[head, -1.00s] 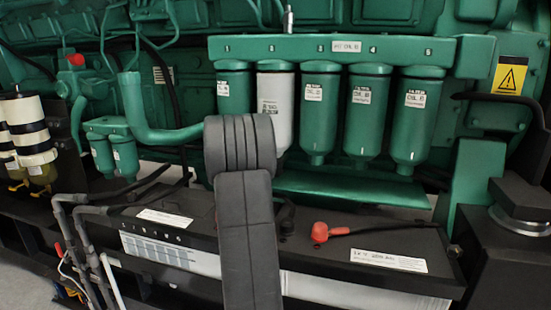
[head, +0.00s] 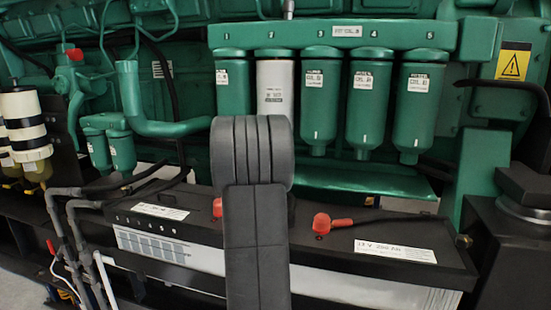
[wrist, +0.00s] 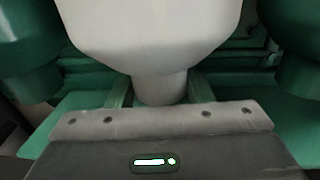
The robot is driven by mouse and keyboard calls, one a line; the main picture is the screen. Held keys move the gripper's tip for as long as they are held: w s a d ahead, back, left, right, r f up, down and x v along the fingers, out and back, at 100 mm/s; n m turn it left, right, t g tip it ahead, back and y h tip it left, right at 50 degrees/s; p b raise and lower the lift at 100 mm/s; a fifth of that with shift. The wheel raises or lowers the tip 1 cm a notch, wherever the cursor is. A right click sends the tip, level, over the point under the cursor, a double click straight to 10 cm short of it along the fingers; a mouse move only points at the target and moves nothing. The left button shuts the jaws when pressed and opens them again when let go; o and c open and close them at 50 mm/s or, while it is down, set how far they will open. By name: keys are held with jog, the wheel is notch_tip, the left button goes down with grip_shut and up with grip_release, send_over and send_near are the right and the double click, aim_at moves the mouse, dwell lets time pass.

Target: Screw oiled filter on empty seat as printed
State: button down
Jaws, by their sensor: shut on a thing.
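A light grey-white filter (head: 277,85) hangs upright under position 2 of the green rail (head: 225,37), directly below a green seat cap. I see no clear gap between them. In the wrist view the filter's pale body (wrist: 150,35) fills the top middle and narrows to a stub at its bottom. My gripper (wrist: 160,92) is below it, shut on that stub, with a finger on each side. In the head view my own dark arm hides the gripper and the filter's lower end.
Green filters hang close on both sides, at position 1 (head: 233,88) and position 3 (head: 319,100). Below stands a black-topped battery (head: 300,235) with a red terminal cap (head: 321,223). A yellow warning sign (head: 513,62) is at right.

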jog(key=shift+f, duration=0.1)
jog(key=c, duration=0.6)
grip_release()
